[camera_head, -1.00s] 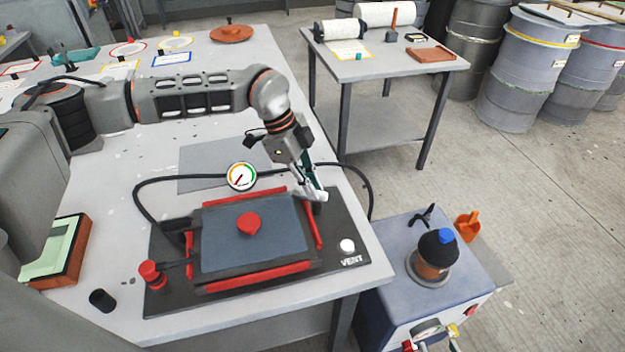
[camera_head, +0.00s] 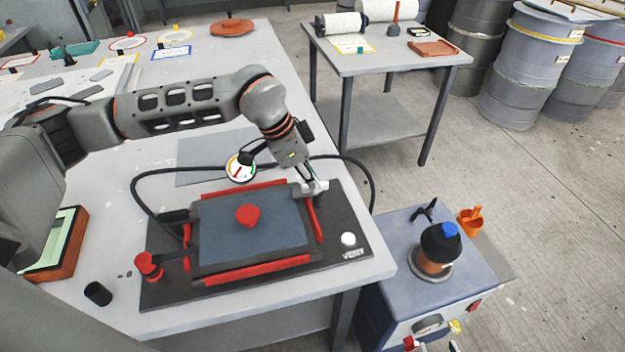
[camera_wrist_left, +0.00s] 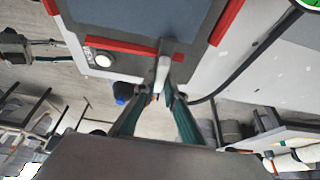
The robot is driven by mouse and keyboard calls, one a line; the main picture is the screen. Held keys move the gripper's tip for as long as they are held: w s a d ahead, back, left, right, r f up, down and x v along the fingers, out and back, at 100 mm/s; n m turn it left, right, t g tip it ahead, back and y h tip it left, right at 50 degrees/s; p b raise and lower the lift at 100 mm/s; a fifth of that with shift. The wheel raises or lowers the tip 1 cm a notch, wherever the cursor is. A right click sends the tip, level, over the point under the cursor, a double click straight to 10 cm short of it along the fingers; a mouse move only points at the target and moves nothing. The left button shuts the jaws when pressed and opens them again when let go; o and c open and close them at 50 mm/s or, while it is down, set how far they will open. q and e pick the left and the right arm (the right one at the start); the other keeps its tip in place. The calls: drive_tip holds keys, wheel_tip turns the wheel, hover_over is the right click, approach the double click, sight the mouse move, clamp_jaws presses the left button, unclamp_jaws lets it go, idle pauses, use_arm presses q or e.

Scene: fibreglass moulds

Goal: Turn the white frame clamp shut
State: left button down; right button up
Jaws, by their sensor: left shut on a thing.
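The white frame clamp (camera_head: 317,187) sits at the far right corner of the red-edged frame (camera_head: 258,271) on the black mould base. Its pale lever also shows in the left wrist view (camera_wrist_left: 162,73), between my fingertips. My left gripper (camera_head: 311,182) comes down from above and is shut on the clamp. In the left wrist view my left gripper (camera_wrist_left: 160,92) has its two green fingers on either side of the lever. The fingers partly hide the clamp in the head view.
A pressure gauge (camera_head: 241,167) with a black hose stands behind the frame. A red knob (camera_head: 247,216) is on the blue-grey panel. A white VENT button (camera_head: 348,239) is right of the frame. A blue-grey cabinet (camera_head: 394,235) with a capped pot stands beyond the table's right edge.

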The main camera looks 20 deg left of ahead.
use_arm(q)
drive_tip(key=shift+f, duration=0.15)
drive_tip(key=c, duration=2.1)
unclamp_jaws()
drive_tip(key=shift+a+r, duration=0.1)
drive_tip(key=shift+r, duration=0.3)
drive_tip(key=v, duration=1.1)
drive_tip(key=shift+s+r, duration=0.1)
drive_tip(key=shift+r, duration=0.1)
